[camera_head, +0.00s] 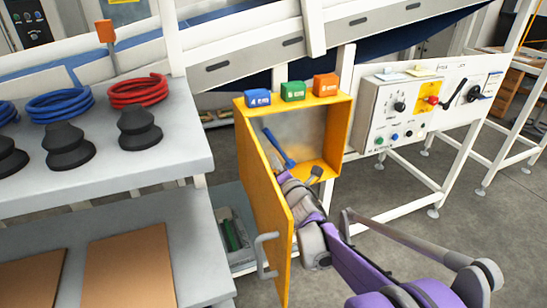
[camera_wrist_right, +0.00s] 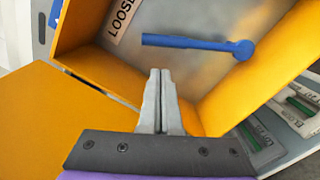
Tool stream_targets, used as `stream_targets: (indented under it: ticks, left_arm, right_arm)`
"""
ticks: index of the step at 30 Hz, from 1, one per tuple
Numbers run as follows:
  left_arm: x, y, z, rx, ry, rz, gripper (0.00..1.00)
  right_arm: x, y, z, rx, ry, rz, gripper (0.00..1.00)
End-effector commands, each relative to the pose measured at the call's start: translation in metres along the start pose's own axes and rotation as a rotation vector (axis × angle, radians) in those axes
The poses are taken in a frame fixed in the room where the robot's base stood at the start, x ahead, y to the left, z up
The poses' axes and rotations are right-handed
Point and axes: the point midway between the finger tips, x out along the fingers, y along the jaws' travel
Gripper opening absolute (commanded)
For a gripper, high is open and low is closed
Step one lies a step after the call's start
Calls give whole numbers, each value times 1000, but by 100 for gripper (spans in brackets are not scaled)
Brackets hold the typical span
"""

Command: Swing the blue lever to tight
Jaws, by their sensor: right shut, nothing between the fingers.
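The blue lever (camera_head: 277,146) is inside the open yellow cabinet (camera_head: 340,125), against its grey back panel. In the right wrist view the blue lever (camera_wrist_right: 190,42) lies nearly level, with its round hub at the right end. Its free end points left, below a label reading "LOOSE" (camera_wrist_right: 122,20). No "tight" label shows. My right gripper (camera_wrist_right: 160,74) is shut and empty, its fingertips a little short of the lever and apart from it. In the head view my right gripper (camera_head: 284,178) reaches into the cabinet's lower part. My left gripper is out of view.
The cabinet's yellow door (camera_head: 262,205) stands open on the left of my right arm, with a grey handle (camera_head: 265,250). Blue, green and orange blocks (camera_head: 293,91) sit on top. A grey shelf (camera_head: 190,150) stands left; a control panel (camera_head: 400,105) is right.

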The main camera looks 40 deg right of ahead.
Motion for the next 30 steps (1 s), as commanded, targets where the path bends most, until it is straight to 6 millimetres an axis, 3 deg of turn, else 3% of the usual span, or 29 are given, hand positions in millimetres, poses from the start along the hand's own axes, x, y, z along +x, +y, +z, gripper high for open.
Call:
stream_targets:
  ticks: [6, 12, 18, 30]
  left_arm:
    - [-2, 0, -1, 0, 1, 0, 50]
    - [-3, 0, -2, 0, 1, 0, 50]
    - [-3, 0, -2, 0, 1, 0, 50]
    - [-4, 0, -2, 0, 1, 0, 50]
  right_arm:
    - [43, 0, 0, 0, 1, 1, 0]
    - [70, 0, 0, 0, 0, 0, 0]
    - [80, 0, 0, 1, 0, -1, 0]
    - [80, 1, 0, 4, 0, -1, 0]
